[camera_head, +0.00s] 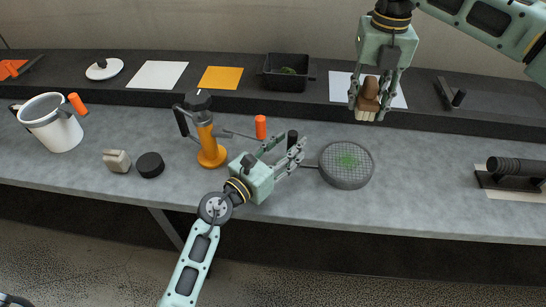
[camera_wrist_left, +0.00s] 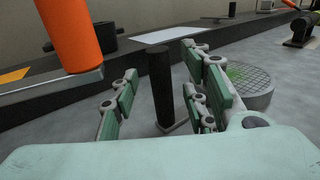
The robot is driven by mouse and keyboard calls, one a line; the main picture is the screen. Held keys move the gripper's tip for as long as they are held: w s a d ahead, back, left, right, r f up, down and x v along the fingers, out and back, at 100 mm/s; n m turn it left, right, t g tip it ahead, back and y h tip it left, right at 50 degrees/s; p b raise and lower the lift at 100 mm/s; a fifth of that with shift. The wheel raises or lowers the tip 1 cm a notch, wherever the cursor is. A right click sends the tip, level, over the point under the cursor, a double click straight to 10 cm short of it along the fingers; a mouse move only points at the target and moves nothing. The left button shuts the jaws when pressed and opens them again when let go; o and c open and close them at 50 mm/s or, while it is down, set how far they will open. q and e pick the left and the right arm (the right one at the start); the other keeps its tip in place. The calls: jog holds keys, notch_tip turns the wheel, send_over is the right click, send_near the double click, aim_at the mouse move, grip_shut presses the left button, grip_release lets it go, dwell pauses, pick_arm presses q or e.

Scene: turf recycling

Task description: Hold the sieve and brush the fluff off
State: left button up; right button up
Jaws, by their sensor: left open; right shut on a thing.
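The sieve (camera_head: 342,179) is a round grey pan with a mesh top on the table, with green fluff (camera_head: 348,159) on the mesh. It also shows at the right in the left wrist view (camera_wrist_left: 258,88). My left gripper (camera_head: 291,152) is open, left of the sieve. An upright black grip (camera_wrist_left: 160,82) stands between its fingers, with gaps on both sides; a thin bar at the sieve's left side points toward it. My right gripper (camera_head: 368,88) is shut on the brush (camera_head: 366,115), which has a brown handle and pale bristles pointing down, held above and behind the sieve.
An orange and black machine (camera_head: 210,145) stands left of my left gripper, with an orange handle (camera_head: 261,127) close by. A black tray (camera_head: 287,77) sits on the rear ledge. A white pot (camera_head: 52,128) is far left, a black roller (camera_head: 516,167) far right.

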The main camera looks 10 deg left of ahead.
pick_arm(q)
jog(key=shift+x, duration=1.25)
jog(key=shift+c, duration=0.4)
grip_shut()
jog(key=shift+s+f, duration=0.1)
jog(key=shift+f, duration=0.2)
